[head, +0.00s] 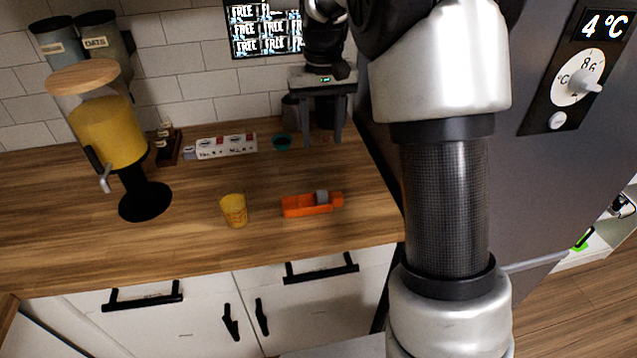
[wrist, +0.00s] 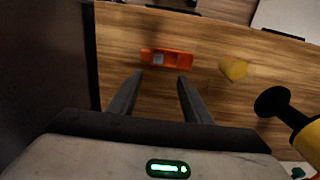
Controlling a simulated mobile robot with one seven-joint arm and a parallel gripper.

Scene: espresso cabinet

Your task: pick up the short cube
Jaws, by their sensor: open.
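A small grey block (head: 321,196), which looks like the short cube, sits in or on an orange holder (head: 296,207) on the wooden counter. The block also shows in the wrist view (wrist: 158,59), toward the left part of the orange holder (wrist: 181,59). My gripper (head: 322,139) is open and empty, fingers pointing down, above the counter and farther back than the holder. In the wrist view the open fingers (wrist: 160,79) point toward the holder, with a clear gap to it. Whether the block rests inside the holder or on top is hard to tell.
A yellow cup (head: 233,211) stands left of the holder. A dispenser with yellow contents (head: 108,130) is at the left. The grey fridge (head: 540,190) borders the right side.

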